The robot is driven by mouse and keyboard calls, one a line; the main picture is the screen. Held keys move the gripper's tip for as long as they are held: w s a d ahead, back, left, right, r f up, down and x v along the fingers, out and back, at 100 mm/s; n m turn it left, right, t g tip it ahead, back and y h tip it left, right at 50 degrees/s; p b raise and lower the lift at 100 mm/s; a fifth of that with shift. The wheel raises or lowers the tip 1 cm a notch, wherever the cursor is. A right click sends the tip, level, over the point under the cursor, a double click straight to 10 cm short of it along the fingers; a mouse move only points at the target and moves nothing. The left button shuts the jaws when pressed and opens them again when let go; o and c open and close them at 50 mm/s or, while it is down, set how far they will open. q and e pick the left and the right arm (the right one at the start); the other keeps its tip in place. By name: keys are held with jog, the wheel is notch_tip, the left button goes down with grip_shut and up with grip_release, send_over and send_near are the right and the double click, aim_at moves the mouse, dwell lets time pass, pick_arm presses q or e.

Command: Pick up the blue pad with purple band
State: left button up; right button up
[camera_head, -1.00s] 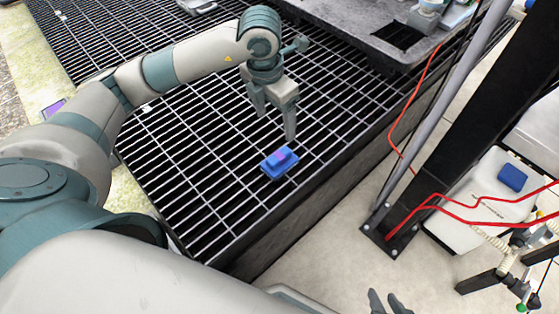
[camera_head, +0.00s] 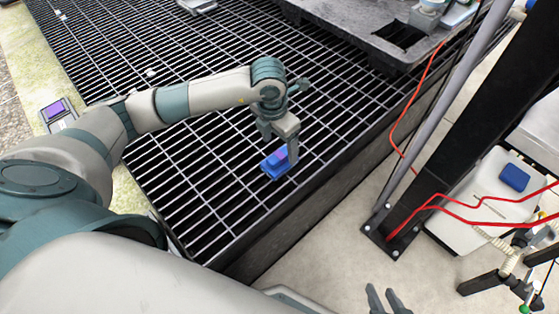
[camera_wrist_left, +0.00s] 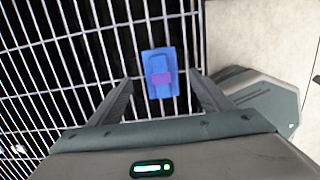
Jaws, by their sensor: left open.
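The blue pad with the purple band (camera_head: 272,170) lies on the dark metal grating near its right edge. It is a stepped blue block with a purple patch on top, and in the left wrist view the pad (camera_wrist_left: 161,55) shows whole. My left gripper (camera_head: 280,147) is open and points down just over the pad, one finger partly covering it. In the left wrist view the pad appears between the open fingers (camera_wrist_left: 161,80) and slightly beyond their tips; I see no contact. My right gripper (camera_head: 388,299) is at the bottom edge, fingers apart and empty.
The grating (camera_head: 190,190) is clear around the pad. A grey tray-like platform (camera_head: 350,20) stands at the back. A dark post (camera_head: 450,140) and red cables stand to the right. Another blue block (camera_head: 514,177) lies on a white container (camera_head: 480,215). A purple-topped item (camera_head: 55,111) lies far left.

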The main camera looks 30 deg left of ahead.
aim_at(279, 155)
pick_arm(q)
notch_tip(279, 155, down, 4)
jog(key=shift+s+f, duration=0.1)
jog(key=shift+s, duration=0.05)
jog(key=shift+f, duration=0.5)
dwell(0.3)
jog(key=c, duration=1.1)
